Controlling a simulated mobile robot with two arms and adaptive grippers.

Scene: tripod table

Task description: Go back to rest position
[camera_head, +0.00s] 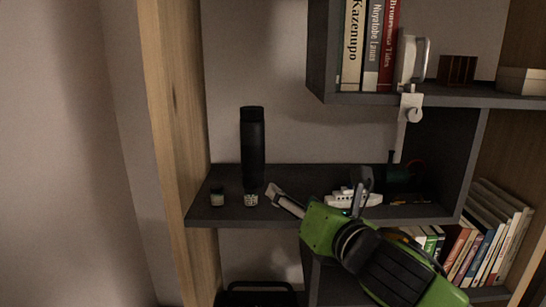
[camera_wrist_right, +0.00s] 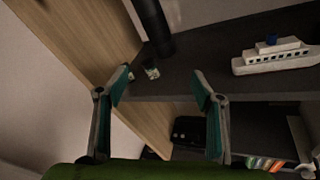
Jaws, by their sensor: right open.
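My right gripper (camera_head: 322,195) reaches in from the lower right of the head view, in front of the middle shelf. Its two fingers are spread wide with nothing between them, and they also show open in the right wrist view (camera_wrist_right: 158,88). The green right arm covers part of the shelf edge and the lower compartment. My left gripper is in neither view.
The dark middle shelf (camera_head: 228,208) holds a black cylinder (camera_head: 252,150), two small patterned objects (camera_head: 251,199) (camera_head: 217,196) and a white toy ship (camera_wrist_right: 278,60). Books (camera_head: 370,45) stand above, more books (camera_head: 490,235) lower right. Bare wall (camera_head: 60,150) lies left.

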